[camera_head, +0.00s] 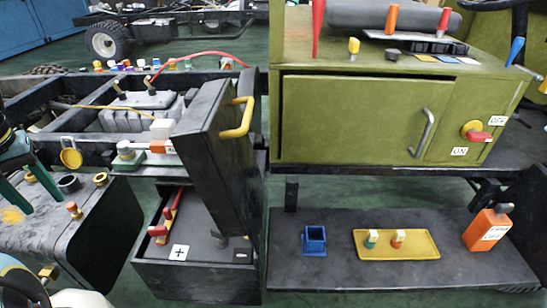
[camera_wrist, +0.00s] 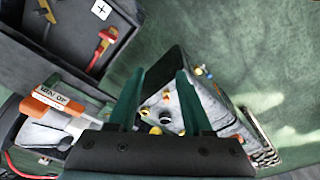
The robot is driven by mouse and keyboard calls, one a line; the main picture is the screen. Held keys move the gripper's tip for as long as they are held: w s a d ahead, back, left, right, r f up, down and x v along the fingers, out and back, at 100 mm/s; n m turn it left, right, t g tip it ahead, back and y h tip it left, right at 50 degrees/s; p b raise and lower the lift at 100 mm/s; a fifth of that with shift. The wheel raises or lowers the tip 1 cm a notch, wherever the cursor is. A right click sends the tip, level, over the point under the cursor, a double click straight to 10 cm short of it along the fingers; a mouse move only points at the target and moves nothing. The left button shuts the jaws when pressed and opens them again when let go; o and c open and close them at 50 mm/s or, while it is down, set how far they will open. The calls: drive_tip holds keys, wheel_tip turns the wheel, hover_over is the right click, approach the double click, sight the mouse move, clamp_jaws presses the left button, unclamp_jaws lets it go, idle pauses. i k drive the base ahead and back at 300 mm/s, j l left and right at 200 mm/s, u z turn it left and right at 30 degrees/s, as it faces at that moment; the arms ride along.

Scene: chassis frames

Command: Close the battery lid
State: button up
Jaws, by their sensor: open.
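The black battery box (camera_head: 195,280) is open at lower centre in the head view. Its black lid (camera_head: 213,170) stands nearly upright at the box's right side, with a yellow handle (camera_head: 238,118) near its top. Inside the box are a red-and-yellow lever (camera_head: 168,215) and a plus label (camera_head: 179,252). In the wrist view the open box (camera_wrist: 70,58) shows at top left; I cannot make out the lid there. My gripper (camera_wrist: 160,72) is open with two green fingers and nothing between them. It is at the far left in the head view, away from the lid.
A dark tank (camera_head: 70,225) with several caps is at left, seen beyond my fingers in the wrist view. A white-and-orange switch handle (camera_head: 160,147) is left of the lid. A green cabinet (camera_head: 350,120) and a low shelf (camera_head: 390,270) with small parts stand at right.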

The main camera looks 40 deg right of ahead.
sight(211, 140)
drive_tip(key=k+l+u, duration=0.35)
drive_tip(key=k+l, duration=0.55)
drive_tip(key=l, duration=0.2)
drive_tip(key=k+l+u, duration=0.35)
drive_tip(key=k+l, duration=0.5)
drive_tip(key=k, duration=0.15)
